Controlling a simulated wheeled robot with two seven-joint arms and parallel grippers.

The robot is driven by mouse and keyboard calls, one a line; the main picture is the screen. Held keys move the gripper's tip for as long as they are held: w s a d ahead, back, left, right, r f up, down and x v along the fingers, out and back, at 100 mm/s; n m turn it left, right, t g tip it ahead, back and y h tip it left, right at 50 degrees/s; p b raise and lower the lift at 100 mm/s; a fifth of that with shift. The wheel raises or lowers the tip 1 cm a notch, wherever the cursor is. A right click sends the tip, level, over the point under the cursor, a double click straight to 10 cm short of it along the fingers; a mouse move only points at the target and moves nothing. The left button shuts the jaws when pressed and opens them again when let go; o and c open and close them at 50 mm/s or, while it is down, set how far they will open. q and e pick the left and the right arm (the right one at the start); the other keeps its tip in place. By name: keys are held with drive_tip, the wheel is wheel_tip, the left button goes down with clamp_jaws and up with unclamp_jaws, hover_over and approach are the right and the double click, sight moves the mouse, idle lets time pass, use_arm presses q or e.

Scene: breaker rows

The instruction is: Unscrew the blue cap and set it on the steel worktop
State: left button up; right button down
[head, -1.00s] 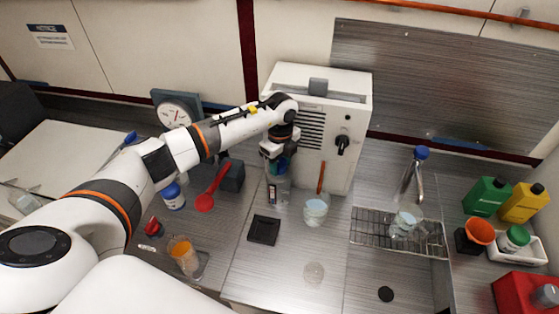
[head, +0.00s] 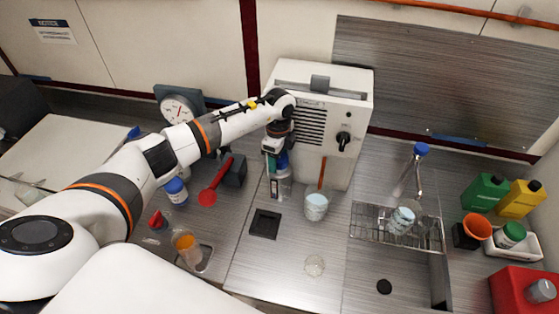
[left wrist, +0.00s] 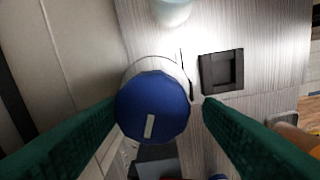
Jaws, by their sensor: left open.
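The blue cap (left wrist: 152,107) sits on a clear bottle (head: 280,186) that stands upright in front of the white cabinet. A pale mark shows on the cap's top. My left gripper (head: 277,160) points down over the bottle from above. In the left wrist view its two green-padded fingers lie open, one on each side of the cap. I cannot tell whether either pad touches it. The cap also shows in the head view (head: 283,159), partly hidden by the gripper. The steel worktop (head: 285,262) has bare room in front of the bottle. My right gripper is not in view.
A beaker with a red-brown stick (head: 316,205) stands right of the bottle. A black square tray (head: 265,224) lies in front. A red-handled tool (head: 213,188) and a blue-lidded jar (head: 175,191) are on the left. A wire rack (head: 375,228) is on the right.

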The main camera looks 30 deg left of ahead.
use_arm(q)
drive_tip(key=m+b, duration=0.1)
drive_tip(key=m, duration=0.1)
drive_tip(key=m+b, duration=0.1)
drive_tip(key=m, duration=0.1)
drive_tip(key=shift+a+f+m, duration=0.1)
drive_tip(key=shift+f+m, duration=0.1)
drive_tip(key=shift+m, duration=0.1)
drive_tip(key=m+b, duration=0.1)
drive_tip(key=m, duration=0.1)
drive_tip(key=m+b, duration=0.1)
drive_tip(key=m, duration=0.1)
drive_tip(key=w+d+m, duration=0.1)
drive_tip(key=shift+f+m+b, duration=0.2)
drive_tip(key=shift+m+b, duration=0.2)
drive_tip(key=m+b, duration=0.1)
drive_tip(key=m, duration=0.1)
drive_tip(key=m+b, duration=0.1)
drive_tip(key=m, duration=0.2)
drive_tip(key=shift+s+a+m+b, duration=0.2)
drive_tip(key=shift+s+m+b, duration=0.1)
drive_tip(key=shift+b, duration=0.1)
drive_tip(key=shift+w+r+m, duration=0.1)
drive_tip(key=shift+r+m, duration=0.1)
drive_tip(key=shift+m, duration=0.8)
drive_tip(key=shift+b, duration=0.3)
